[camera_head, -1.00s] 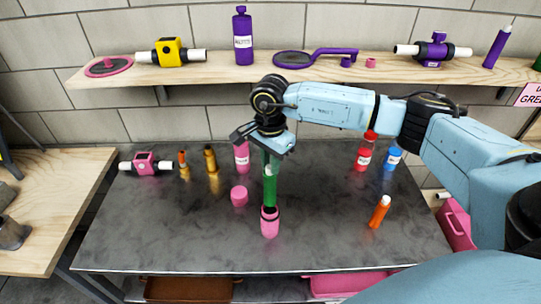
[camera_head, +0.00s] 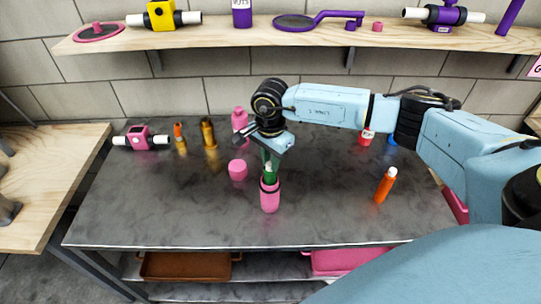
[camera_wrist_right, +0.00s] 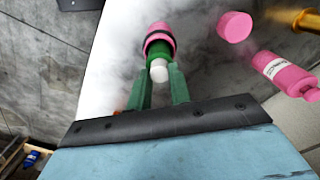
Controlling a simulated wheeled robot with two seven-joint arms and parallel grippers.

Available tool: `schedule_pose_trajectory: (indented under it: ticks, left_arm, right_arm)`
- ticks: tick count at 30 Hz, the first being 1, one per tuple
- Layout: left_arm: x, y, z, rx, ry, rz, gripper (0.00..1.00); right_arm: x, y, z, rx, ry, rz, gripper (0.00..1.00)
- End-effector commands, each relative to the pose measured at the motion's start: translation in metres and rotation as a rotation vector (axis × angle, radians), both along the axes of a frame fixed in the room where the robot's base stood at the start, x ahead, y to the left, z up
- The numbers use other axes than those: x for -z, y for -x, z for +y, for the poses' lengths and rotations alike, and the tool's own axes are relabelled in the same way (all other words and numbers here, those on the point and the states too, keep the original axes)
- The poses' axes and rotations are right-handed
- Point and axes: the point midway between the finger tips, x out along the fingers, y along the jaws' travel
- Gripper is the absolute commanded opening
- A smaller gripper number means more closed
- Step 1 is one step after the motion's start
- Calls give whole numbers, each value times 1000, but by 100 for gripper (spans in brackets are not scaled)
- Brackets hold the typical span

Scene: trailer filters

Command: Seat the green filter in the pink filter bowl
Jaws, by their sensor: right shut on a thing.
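The green filter (camera_head: 268,178) is upright with a white tip, mostly sunk inside the pink filter bowl (camera_head: 269,197); only its upper end shows above the rim. The bowl stands upright on the dark metal table and has a black band near its top. My right gripper (camera_head: 269,160) is directly above the bowl, shut on the filter's top. In the right wrist view, the white tip sits between the green fingers (camera_wrist_right: 160,76), with the pink bowl (camera_wrist_right: 158,38) beyond. Whether the filter touches the bowl's bottom is hidden. My left gripper is out of view.
A pink cap (camera_head: 238,170) lies just left of the bowl, and a pink bottle (camera_head: 240,120) stands behind. Orange and amber pieces (camera_head: 209,133) and a pink housing (camera_head: 140,138) stand back left. The table's front is clear.

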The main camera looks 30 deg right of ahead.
Motion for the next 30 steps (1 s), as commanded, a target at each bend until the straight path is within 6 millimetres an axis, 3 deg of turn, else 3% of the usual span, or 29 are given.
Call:
schedule_pose_trajectory:
  ticks: [14,15,20,30]
  left_arm:
    - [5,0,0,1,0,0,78]
    - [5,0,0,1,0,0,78]
    - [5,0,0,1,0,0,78]
    - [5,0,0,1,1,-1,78]
  right_arm:
    - [8,0,0,-1,0,0,0]
    - [8,0,0,0,0,0,25]
    - [8,0,0,0,0,0,46]
    - [8,0,0,0,0,0,46]
